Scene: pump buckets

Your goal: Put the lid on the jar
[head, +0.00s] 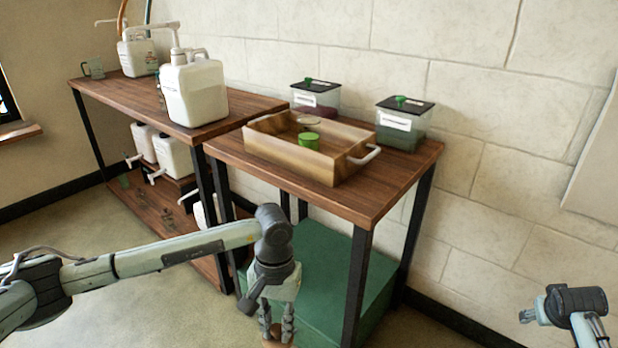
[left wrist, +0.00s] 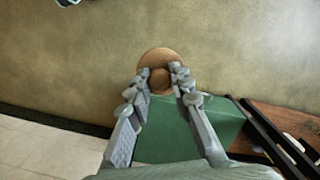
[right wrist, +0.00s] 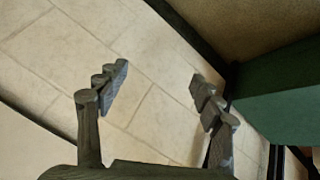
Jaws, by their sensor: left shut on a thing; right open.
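My left gripper (head: 277,328) hangs low in front of the right table and is shut on a round wooden lid. In the left wrist view the fingertips (left wrist: 160,78) close on the knob of this lid (left wrist: 160,54). In the head view only a sliver of the lid shows at the bottom edge. My right gripper (head: 528,315) is at the far right; in the right wrist view it is open and empty (right wrist: 160,80). A green round container (head: 309,141) and a pale round rim (head: 310,120) show in the wooden tray; I cannot tell which is the jar.
The wooden tray (head: 290,160) stands on the right table (head: 390,190). Two clear bins with dark lids, one reddish (head: 315,97) and one green (head: 403,123), stand behind it. White pump jugs (head: 194,93) stand on the left table. A green box (head: 335,275) sits under the right table.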

